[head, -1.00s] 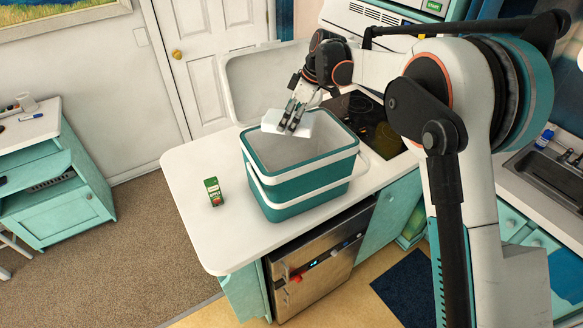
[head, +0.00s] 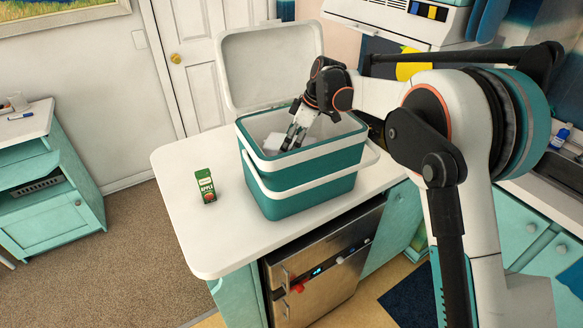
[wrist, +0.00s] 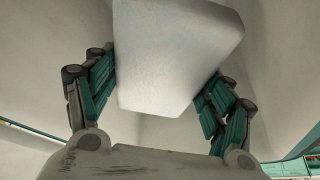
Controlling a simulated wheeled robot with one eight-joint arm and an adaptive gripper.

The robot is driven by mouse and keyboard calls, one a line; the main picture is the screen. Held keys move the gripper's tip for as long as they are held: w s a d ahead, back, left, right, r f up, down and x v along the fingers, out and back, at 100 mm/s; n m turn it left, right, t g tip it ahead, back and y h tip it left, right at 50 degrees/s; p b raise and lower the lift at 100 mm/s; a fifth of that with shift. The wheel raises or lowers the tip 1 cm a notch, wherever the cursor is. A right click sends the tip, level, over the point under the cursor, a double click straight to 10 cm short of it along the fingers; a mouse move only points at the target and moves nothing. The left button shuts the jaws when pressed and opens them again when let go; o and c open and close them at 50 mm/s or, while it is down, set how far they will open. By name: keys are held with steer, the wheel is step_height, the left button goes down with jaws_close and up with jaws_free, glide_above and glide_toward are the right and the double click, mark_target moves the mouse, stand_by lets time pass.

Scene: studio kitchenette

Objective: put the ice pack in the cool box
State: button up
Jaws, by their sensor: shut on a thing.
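The ice pack is a white block with rounded edges. It fills the upper middle of the wrist view (wrist: 175,50) and shows partly in the head view (head: 273,145). My gripper (head: 291,141) is shut on it, with a finger on each side (wrist: 158,95). The cool box (head: 305,180) is teal with white bands and stands on the white counter. Its lid (head: 270,70) is open and upright at the back. My fingers and the ice pack are inside the box opening, below the rim. I cannot tell whether the pack touches the box floor.
A green apple juice carton (head: 205,186) stands on the counter (head: 190,235) left of the cool box. A stainless appliance (head: 325,265) sits under the counter. A teal cabinet (head: 50,190) stands at the far left. The counter's left part is otherwise clear.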

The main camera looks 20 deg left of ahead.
step_height(320, 180, down, 6)
steer(key=b, duration=0.4)
steer(key=shift+r, duration=0.15)
steer(key=shift+b, duration=0.35)
steer(key=shift+f+b, duration=1.9)
steer(key=shift+f, duration=1.4)
steer(key=shift+f, duration=0.6)
steer(key=o, duration=1.6)
